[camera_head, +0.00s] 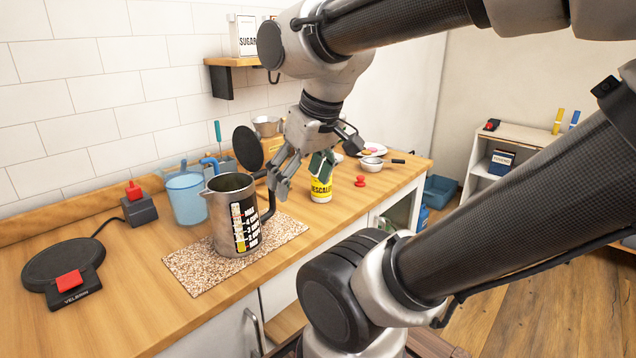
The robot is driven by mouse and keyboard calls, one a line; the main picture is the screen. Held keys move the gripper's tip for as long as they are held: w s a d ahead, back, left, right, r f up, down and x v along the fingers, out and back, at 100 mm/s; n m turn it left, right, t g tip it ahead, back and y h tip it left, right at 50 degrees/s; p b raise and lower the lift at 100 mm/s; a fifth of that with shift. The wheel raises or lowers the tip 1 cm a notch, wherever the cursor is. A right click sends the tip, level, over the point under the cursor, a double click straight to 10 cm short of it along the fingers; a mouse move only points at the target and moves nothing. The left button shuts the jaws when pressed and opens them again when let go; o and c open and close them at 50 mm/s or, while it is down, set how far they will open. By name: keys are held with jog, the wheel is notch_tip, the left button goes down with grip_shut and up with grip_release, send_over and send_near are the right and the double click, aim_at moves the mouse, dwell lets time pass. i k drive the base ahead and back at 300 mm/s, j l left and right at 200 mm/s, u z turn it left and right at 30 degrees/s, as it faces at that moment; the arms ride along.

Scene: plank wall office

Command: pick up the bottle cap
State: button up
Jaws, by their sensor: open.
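A small red piece (360,181), which looks like the bottle cap, lies on the wooden counter right of a yellow bottle. The yellow bottle (321,189) has a black-lettered label, and something dark green (321,164) shows at its top. I cannot tell if this green thing is part of the bottle. My gripper (278,184) is open and points down, left of the yellow bottle and just behind the steel jug's handle. The red piece is to its right, apart from it. Nothing shows between the fingers.
A blue container (187,202) and a grey box with a red top (139,208) are left. A small pan (372,164) sits behind the red piece. The counter's front edge (345,223) is close by.

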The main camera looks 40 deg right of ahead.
aim_at(360, 183)
jog(key=z, duration=1.4)
jog(key=u, duration=0.5)
jog(key=i+l+u, duration=0.15)
jog(key=l+u, duration=0.7)
jog(key=l, duration=0.2)
jog(key=l+u, duration=0.2)
jog(key=l, duration=1.85)
